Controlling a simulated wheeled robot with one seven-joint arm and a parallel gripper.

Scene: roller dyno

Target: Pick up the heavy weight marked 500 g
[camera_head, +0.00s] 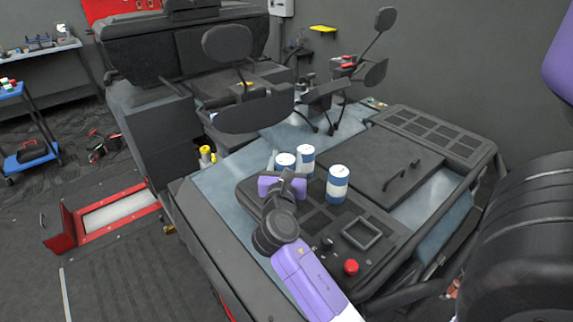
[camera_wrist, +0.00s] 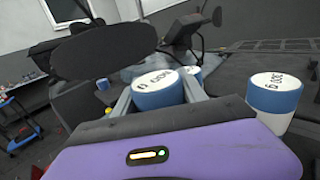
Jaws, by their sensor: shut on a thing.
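Three white cylindrical weights with blue bands are in view. My gripper (camera_head: 284,176) is shut on the left one (camera_head: 285,159), with a finger on each side of it in the wrist view (camera_wrist: 157,88). Its top carries upside-down black print that I cannot read surely. I cannot tell whether it is clear of the surface. A second weight (camera_head: 306,155) stands just behind it and is mostly hidden in the wrist view (camera_wrist: 195,72). A third weight (camera_head: 337,184) stands apart to the right; its upside-down top print looks like 300 g (camera_wrist: 275,82).
The weights are on a dark vehicle deck (camera_head: 316,217) with a square frame (camera_head: 361,232) and a red button (camera_head: 351,267). Seats and mirrors (camera_head: 256,113) rise behind. A yellow-topped item (camera_head: 205,153) is at left. A large tyre (camera_head: 520,240) stands at right.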

